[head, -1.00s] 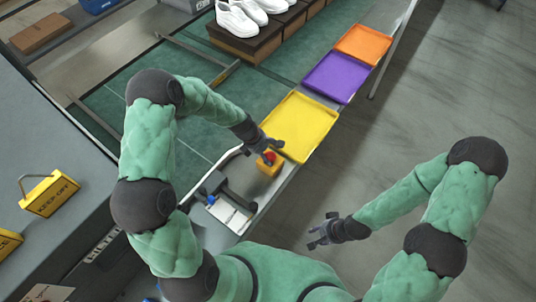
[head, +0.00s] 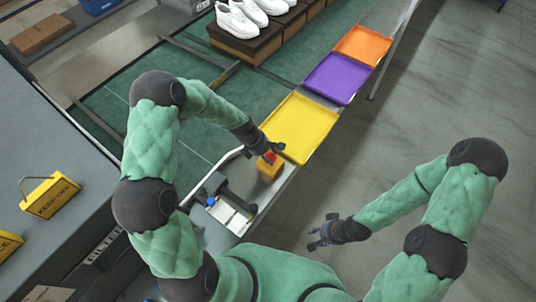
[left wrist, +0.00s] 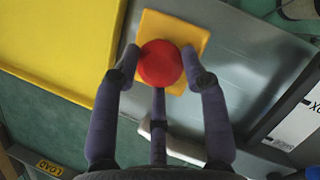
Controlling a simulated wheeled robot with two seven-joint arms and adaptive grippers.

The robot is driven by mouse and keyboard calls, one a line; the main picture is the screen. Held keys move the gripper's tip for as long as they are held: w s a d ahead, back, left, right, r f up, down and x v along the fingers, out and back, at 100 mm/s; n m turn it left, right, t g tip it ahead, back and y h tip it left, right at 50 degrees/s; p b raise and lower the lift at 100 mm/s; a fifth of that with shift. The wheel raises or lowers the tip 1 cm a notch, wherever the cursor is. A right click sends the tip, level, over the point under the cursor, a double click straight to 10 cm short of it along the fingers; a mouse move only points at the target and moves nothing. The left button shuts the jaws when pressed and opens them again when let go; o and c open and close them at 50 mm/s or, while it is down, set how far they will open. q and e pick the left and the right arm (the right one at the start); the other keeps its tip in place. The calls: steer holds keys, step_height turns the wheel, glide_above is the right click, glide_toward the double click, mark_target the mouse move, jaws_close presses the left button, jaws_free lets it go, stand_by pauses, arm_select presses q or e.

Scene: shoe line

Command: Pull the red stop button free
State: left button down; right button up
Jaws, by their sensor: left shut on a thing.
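The red stop button (left wrist: 160,63) is a round red knob on a yellow box (left wrist: 149,23). In the head view the button (head: 270,157) tops the yellow box (head: 268,172) near the line's front edge. My left gripper (head: 268,150) is at the button, and in the left wrist view its fingers (left wrist: 160,70) are shut on the button from both sides, with a third finger below it. The box's lower part is partly hidden by the fingers. My right gripper (head: 322,234) hangs over the floor, apart from everything; its fingers look spread and empty.
A yellow tray (head: 299,128), a purple tray (head: 337,77) and an orange tray (head: 364,45) line the edge behind the box. A device with a white plate (head: 228,212) lies in front of it. White shoes (head: 237,20) stand on boxes farther back. The floor at right is clear.

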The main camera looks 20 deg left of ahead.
arm_select(q)
steer(key=shift+r+p, duration=0.85)
steer(key=shift+p, duration=0.05)
steer(key=shift+w+f, duration=0.1)
steer(key=shift+w, duration=0.05)
steer(key=c, duration=1)
jaws_free()
steer(key=o, duration=0.4)
steer(key=v, duration=1.2)
